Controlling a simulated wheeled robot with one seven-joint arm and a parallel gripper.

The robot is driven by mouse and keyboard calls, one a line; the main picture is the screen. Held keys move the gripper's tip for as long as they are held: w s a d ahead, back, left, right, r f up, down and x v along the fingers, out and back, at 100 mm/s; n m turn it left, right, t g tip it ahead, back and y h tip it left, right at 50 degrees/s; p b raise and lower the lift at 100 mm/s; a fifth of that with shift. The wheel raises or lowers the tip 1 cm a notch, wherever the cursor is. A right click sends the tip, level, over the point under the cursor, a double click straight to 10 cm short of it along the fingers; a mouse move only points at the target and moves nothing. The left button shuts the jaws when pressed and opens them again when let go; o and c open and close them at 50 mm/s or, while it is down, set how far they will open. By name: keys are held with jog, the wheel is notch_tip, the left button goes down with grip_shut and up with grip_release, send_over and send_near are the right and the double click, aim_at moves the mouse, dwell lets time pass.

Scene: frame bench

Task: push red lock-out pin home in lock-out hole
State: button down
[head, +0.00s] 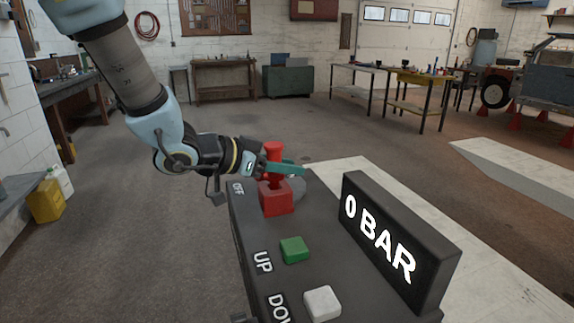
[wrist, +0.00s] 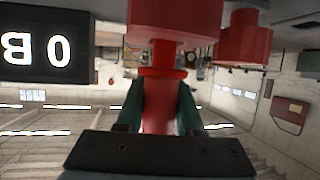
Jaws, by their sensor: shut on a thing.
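The red lock-out pin (head: 273,150) stands upright above a red block (head: 277,201) on the dark console. My gripper (head: 286,168) is shut on the pin, below its wide head. The wrist view looks upside down. There the pin (wrist: 158,112) is between the two dark green fingers (wrist: 160,105), with a red collar beyond them towards the red block (wrist: 155,18). A narrower red stretch shows between collar and block. The lock-out hole itself is hidden, and I cannot tell how deep the pin sits.
The console top (head: 257,228) carries a green button (head: 294,249), a white button (head: 322,302) and a "0 BAR" display (head: 398,245) on the right. A second red knob-like part (wrist: 245,42) shows in the wrist view.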

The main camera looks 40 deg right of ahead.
jog(key=shift+f+b, duration=0.7)
jog(key=shift+f, duration=0.35)
jog(key=shift+c, duration=2.3)
grip_release()
jog(key=v, duration=1.1)
jog(key=shift+w+f, duration=0.1)
